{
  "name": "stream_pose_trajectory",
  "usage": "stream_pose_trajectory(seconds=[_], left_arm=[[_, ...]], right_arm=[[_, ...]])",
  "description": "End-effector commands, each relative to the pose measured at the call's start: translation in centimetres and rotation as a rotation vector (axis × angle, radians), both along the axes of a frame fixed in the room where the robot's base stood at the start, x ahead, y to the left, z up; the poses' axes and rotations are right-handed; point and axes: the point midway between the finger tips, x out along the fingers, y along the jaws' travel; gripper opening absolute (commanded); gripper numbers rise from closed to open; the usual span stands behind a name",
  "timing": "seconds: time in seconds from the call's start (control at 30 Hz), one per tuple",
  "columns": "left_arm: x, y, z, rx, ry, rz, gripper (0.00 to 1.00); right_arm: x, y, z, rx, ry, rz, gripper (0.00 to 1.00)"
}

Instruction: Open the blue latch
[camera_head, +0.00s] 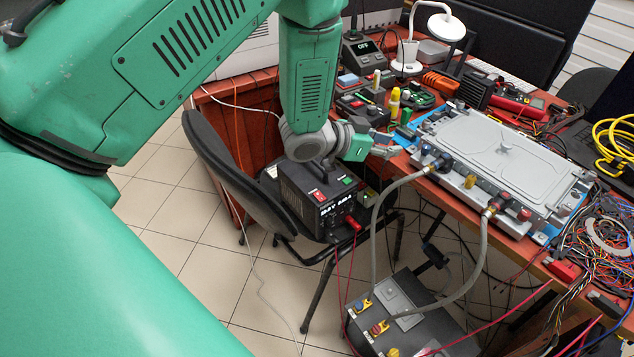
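A flat grey metal case (505,150) lies on the red-brown bench. Two grey hoses (388,195) run from fittings on its front edge down to a dark grey unit (410,335) on the floor. I cannot tell whether any latch is open. My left gripper (389,144) is just left of the case, its fingers apparently apart and empty. My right gripper is out of view.
A black power-supply box (318,198) sits on a chair below my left wrist. Tools and bottles (394,103) crowd the bench behind the gripper. Tangled wires (600,235) lie right of the case. Red cables hang in front of the bench.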

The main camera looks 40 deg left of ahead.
Motion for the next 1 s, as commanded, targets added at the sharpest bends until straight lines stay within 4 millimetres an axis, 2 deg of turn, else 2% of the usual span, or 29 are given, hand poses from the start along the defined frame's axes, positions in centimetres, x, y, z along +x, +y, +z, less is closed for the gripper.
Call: stream_pose_trajectory(seconds=[0.17, 0.4, 1.0], left_arm=[[-3.0, 1.6, 1.5, -0.001, 0.002, 0.003, 0.26], [-5.2, 1.8, -3.3, 0.025, 0.107, 0.063, 0.26], [-12.6, 2.5, -12.7, 0.097, 0.373, 0.197, 0.26]], right_arm=[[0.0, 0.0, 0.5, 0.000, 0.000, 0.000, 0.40], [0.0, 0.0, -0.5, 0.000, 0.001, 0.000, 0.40], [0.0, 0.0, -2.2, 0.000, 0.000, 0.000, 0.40]])
